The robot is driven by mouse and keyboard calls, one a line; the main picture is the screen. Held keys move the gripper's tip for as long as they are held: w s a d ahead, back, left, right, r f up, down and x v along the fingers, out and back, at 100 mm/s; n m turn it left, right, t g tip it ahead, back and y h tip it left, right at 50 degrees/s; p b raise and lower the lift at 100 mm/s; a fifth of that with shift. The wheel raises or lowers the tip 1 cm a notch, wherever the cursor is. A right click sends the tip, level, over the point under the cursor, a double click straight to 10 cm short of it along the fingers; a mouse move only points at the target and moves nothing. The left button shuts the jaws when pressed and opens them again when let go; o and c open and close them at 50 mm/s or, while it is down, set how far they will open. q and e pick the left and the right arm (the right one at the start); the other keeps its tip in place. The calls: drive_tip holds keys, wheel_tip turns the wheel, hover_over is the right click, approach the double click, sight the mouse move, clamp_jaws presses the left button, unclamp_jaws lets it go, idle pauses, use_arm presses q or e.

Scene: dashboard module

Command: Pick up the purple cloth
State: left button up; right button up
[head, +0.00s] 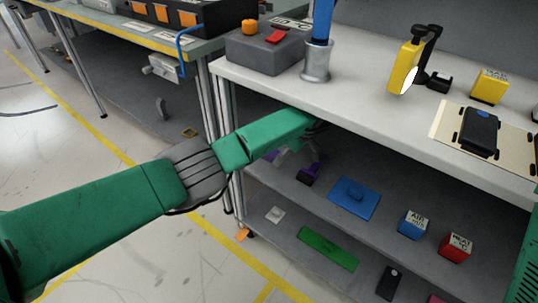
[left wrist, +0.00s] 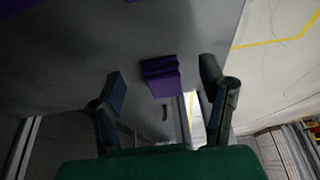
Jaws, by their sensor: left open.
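A folded purple cloth (left wrist: 161,76) lies on a grey surface in the left wrist view, between the two spread fingers as seen and a little beyond them. My left gripper (left wrist: 161,70) is open and empty, and no finger visibly touches the cloth. In the head view my left arm reaches under the white tabletop, and the gripper (head: 316,145) is mostly in shadow there. Purple patches (head: 283,154) and a purple-and-dark item (head: 308,174) show below it on the middle shelf; I cannot tell which is the cloth. My right gripper is out of view.
The white tabletop (head: 350,110) overhangs the shelf (head: 300,192). A blue flat piece (head: 354,197), a blue box (head: 413,224) and a red box (head: 456,247) stand to the right. A metal leg post (head: 224,105) is close to my left arm. A green strip (head: 328,248) lies lower.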

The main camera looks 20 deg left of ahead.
sight(277, 153)
use_arm(q)
drive_tip(key=shift+w+a, duration=0.15)
drive_tip(key=shift+a, duration=0.1)
drive_tip(key=shift+w+a, duration=0.1)
drive_tip(key=shift+w, duration=0.1)
drive_tip(key=shift+w+a+b, duration=0.25)
drive_tip(key=shift+a, duration=0.4)
drive_tip(key=shift+w+a+b, duration=0.2)
drive_tip(key=shift+a, duration=0.4)
drive_tip(key=shift+w+a+f+b, duration=0.15)
drive_tip(key=shift+a+f+b, duration=0.7)
drive_tip(key=shift+f, duration=0.35)
drive_tip(key=shift+w+a+f, duration=0.1)
drive_tip(key=shift+a+f, duration=0.2)
drive_tip(key=shift+a, duration=0.05)
drive_tip(key=shift+d+r, duration=0.2)
drive_tip(key=shift+d, duration=0.25)
drive_tip(key=c, duration=1.1)
drive_tip(key=shift+a, duration=0.1)
drive_tip(key=shift+c, duration=0.2)
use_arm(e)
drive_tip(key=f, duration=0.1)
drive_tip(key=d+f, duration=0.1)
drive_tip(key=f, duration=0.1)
